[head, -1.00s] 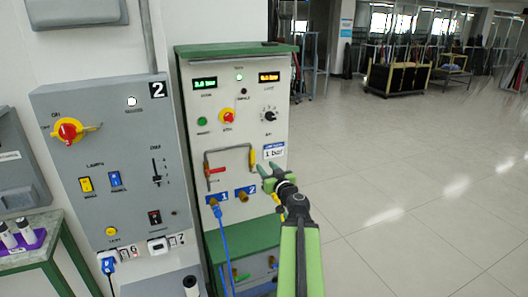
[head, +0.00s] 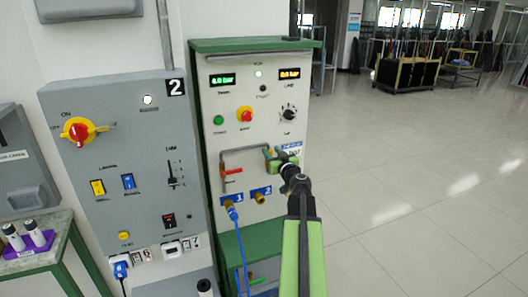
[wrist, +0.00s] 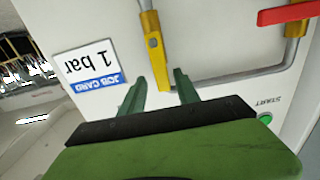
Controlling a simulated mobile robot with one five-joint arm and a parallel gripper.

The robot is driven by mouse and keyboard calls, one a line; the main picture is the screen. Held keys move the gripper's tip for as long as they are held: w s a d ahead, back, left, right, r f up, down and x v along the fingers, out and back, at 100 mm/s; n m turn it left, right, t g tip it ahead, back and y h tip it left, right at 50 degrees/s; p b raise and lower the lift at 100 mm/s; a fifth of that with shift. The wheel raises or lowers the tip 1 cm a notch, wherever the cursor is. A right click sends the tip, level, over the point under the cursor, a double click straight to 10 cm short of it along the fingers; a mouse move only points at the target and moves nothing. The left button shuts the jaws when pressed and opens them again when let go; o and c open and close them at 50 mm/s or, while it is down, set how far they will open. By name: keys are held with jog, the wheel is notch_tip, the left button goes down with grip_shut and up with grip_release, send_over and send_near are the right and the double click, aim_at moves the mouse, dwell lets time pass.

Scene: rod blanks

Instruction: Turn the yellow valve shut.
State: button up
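The yellow valve (wrist: 153,45) sits on the grey pipe of the white and green panel. In the wrist view its flat handle lies along the pipe, its end between and just beyond my fingertips. My gripper (wrist: 160,76) is open, with a finger to each side of the handle's end; I see no contact. In the head view my gripper (head: 274,158) covers most of the yellow valve. A red valve handle (head: 233,170) on the pipe's left leg sticks out across it; it also shows in the wrist view (wrist: 288,14).
Knobs, buttons and two displays sit above the pipe. A blue hose (head: 239,240) hangs from port 1. A grey panel (head: 130,150) stands to the left.

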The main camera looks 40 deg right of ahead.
jog(key=shift+w+a, duration=0.15)
grip_shut()
dwell(0.4)
jog(key=shift+m, duration=0.3)
jog(key=s+d+f+m+b, duration=0.2)
jog(key=d+f+m+b, duration=0.3)
jog(key=m, duration=1.2)
jog(key=shift+f+b, duration=0.3)
jog(key=shift+s+m, duration=0.15)
jog(key=shift+m, duration=0.15)
